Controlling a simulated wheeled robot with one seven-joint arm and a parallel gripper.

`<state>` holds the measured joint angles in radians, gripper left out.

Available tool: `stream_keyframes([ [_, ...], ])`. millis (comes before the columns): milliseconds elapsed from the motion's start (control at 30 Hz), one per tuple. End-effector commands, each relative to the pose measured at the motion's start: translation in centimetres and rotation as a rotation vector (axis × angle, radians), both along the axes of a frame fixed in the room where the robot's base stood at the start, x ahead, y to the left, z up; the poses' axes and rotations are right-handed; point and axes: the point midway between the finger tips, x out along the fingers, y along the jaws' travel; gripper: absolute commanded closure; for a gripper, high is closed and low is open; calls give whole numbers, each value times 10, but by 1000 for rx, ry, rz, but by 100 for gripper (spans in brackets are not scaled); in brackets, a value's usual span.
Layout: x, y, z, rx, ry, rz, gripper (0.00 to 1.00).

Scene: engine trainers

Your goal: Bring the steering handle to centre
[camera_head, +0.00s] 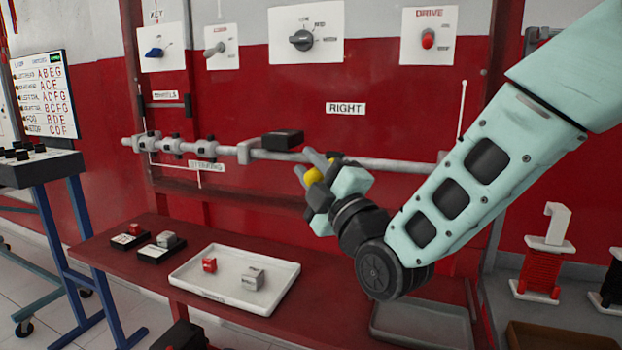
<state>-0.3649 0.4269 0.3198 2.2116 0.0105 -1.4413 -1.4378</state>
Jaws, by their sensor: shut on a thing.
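A grey steering bar (385,164) runs across the red panel, above the label STEERING (206,166). A black block (282,140) sits on the bar left of my gripper. My gripper (316,168) is at the bar, right of the black block, below the label RIGHT (346,108). It is shut on a yellow piece (313,176), which looks like the steering handle. Most of this piece is hidden by the fingers, and how it joins the bar cannot be seen.
A grey tray (425,325) lies under my arm. Knobs, including the red DRIVE knob (428,38), are above on the wall.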

Motion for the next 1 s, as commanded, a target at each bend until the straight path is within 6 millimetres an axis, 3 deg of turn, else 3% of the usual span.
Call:
stream_keyframes([
  [433,0,0,-3,-5,-1,1,100],
  [467,0,0,-3,-5,-1,1,70],
  [533,0,0,-3,-5,-1,1,54],
  [833,-1,-1,-2,-4,-5,1,54],
  [1000,-13,-9,-12,-4,-5,0,54],
])
